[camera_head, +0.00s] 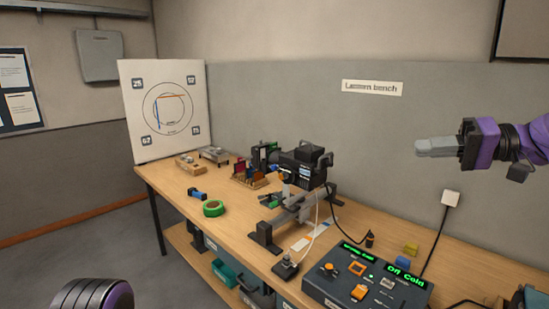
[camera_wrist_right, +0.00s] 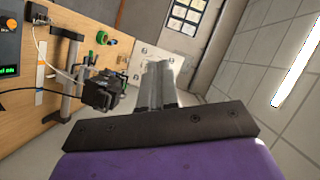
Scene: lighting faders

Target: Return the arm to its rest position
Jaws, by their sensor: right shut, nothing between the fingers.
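My right gripper (camera_head: 434,147) is raised in the air at the right of the head view, level with the wall above the bench. Its fingers point left, are closed together and hold nothing. It is well clear of the bench and everything on it. In the right wrist view the shut fingers (camera_wrist_right: 160,88) point up the picture, with the bench off to the left. A rounded dark and purple part of my own body shows at the bottom left of the head view. My left gripper is not in view.
The wooden bench (camera_head: 160,183) carries a black lantern device (camera_head: 303,168) on a rail, a green tape roll (camera_head: 213,208) and a control box (camera_head: 335,289) with faders and a green display. A target board (camera_head: 165,140) stands at the far end. Air around the right gripper is free.

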